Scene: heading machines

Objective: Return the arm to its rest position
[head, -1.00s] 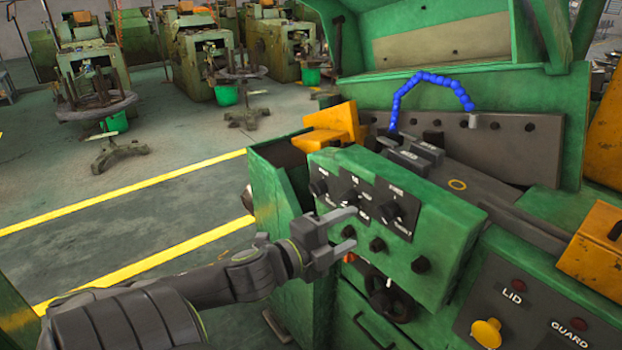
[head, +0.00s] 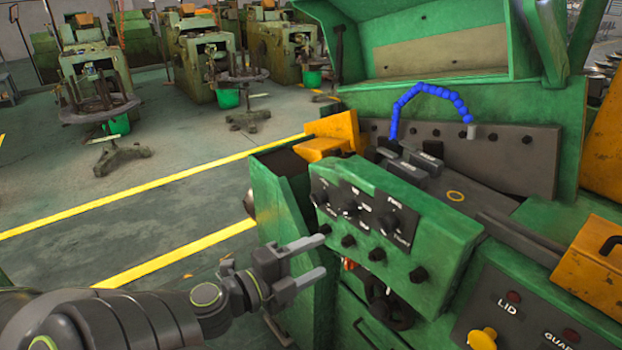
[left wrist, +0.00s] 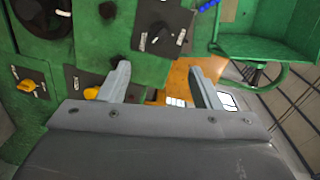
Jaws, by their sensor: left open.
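My left gripper (head: 314,259) is in front of the left part of the green control panel (head: 395,215), its two fingers apart with nothing between them. A small gap seems to separate the fingertips from the panel's knobs and buttons. In the left wrist view the open fingers (left wrist: 163,80) point at the green machine, with an orange surface (left wrist: 185,78) showing between them. My left arm comes in from the lower left. My right gripper is not in view.
A LID and GUARD panel with a yellow knob (head: 483,338) is at the lower right. A blue segmented hose (head: 430,90) arches over the machine. Open floor with yellow lines (head: 130,190) lies to the left. Other green machines (head: 190,55) stand behind.

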